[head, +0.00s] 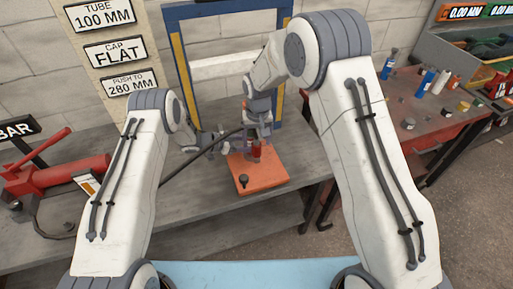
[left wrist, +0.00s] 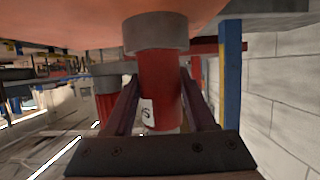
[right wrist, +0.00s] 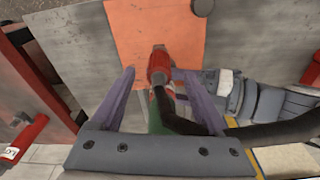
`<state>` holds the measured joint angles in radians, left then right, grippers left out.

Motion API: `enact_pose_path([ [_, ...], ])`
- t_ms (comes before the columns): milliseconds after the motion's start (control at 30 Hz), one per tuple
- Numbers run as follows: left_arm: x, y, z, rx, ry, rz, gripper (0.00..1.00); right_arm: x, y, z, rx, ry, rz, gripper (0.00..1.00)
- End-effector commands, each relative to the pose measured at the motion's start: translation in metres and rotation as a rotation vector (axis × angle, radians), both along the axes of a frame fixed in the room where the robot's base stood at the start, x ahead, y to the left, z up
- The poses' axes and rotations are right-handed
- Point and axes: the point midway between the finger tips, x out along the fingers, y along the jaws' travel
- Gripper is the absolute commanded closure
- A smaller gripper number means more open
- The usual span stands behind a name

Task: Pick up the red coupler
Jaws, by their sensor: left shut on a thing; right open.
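The red coupler (head: 257,150) stands over the orange plate (head: 262,179) in the head view. It also shows in the right wrist view (right wrist: 158,65), with a black hose (right wrist: 172,115) next to it. My right gripper (head: 258,138) is open, its fingers on either side of the coupler; contact cannot be told. My left gripper (head: 222,142) is beside the plate, left of the coupler. In the left wrist view it is shut on a red cylinder (left wrist: 159,75) with a grey collar and a white label. Its far side is hidden.
A second red cylinder (left wrist: 106,100) stands left of the held one. A red pump (head: 60,178) lies on the grey bench (head: 215,205) at the left. A blue and yellow frame (head: 178,60) rises behind. A red bench (head: 400,120) with bottles is at the right.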

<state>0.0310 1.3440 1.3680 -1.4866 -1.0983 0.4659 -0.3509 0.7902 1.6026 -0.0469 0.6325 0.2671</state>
Motion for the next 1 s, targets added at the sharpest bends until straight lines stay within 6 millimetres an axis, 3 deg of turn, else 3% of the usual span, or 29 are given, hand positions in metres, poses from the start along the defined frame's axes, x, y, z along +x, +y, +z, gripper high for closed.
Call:
enact_pose_path([
  [167,0.000,0.001,0.000,0.000,0.000,0.001,1.00,0.002,0.000,-0.013,0.000,0.001,-0.001,0.22],
  [500,0.000,0.001,0.000,0.000,-0.001,0.002,1.00,0.010,0.000,-0.056,0.000,0.000,-0.002,0.22],
  [767,0.001,0.001,0.000,0.000,-0.001,0.002,1.00,0.011,0.000,-0.060,0.000,-0.001,-0.002,0.22],
  [800,0.001,0.001,0.000,0.000,-0.001,0.002,1.00,0.011,0.000,-0.060,0.000,-0.001,-0.002,0.26],
  [1000,0.001,0.001,0.000,0.000,-0.001,0.002,1.00,0.011,0.000,-0.059,0.000,-0.001,-0.002,1.00],
])
